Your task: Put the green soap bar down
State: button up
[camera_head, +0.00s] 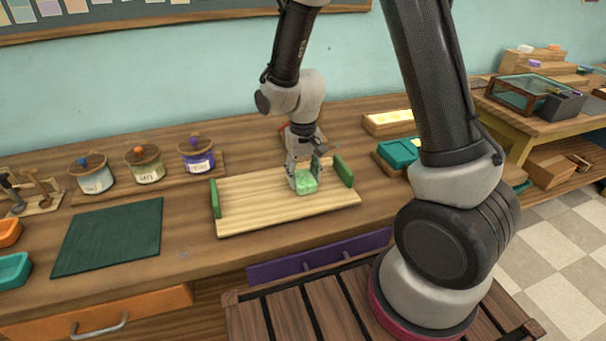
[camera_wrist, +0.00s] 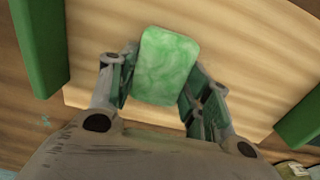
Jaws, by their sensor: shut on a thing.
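The green soap bar (camera_head: 306,184) is a marbled light-green block. It is between the fingers of my gripper (camera_head: 304,172), low over the pale wooden tray (camera_head: 260,211) with green end pieces. In the wrist view the soap (camera_wrist: 167,66) sits between the two fingers of my gripper (camera_wrist: 160,88), which are shut on it. The tray's wood (camera_wrist: 240,50) lies behind it. I cannot tell whether the soap's underside touches the tray.
A dark green mat (camera_head: 110,236) lies left of the tray. Several lidded jars (camera_head: 146,164) stand behind it. A teal box (camera_head: 399,151) is right of the tray, with a wooden tray of pale bars (camera_head: 389,122) behind. The tray's left half is bare.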

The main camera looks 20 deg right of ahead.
aim_at(303, 177)
jog(key=shift+f, duration=0.1)
jog(key=o, duration=1)
jog(key=shift+o, duration=0.2)
notch_tip(303, 177, up, 12)
jog(key=s+d+r+t, duration=0.2)
jog(key=s+d+r, duration=0.5)
jog(key=s, duration=0.2)
jog(key=s+d+r+t, duration=0.2)
jog(key=s+d+r, duration=0.5)
jog(key=s, duration=0.3)
jog(key=shift+s+d+r, duration=0.3)
jog(key=shift+d+r, duration=0.05)
jog(key=shift+d, duration=0.1)
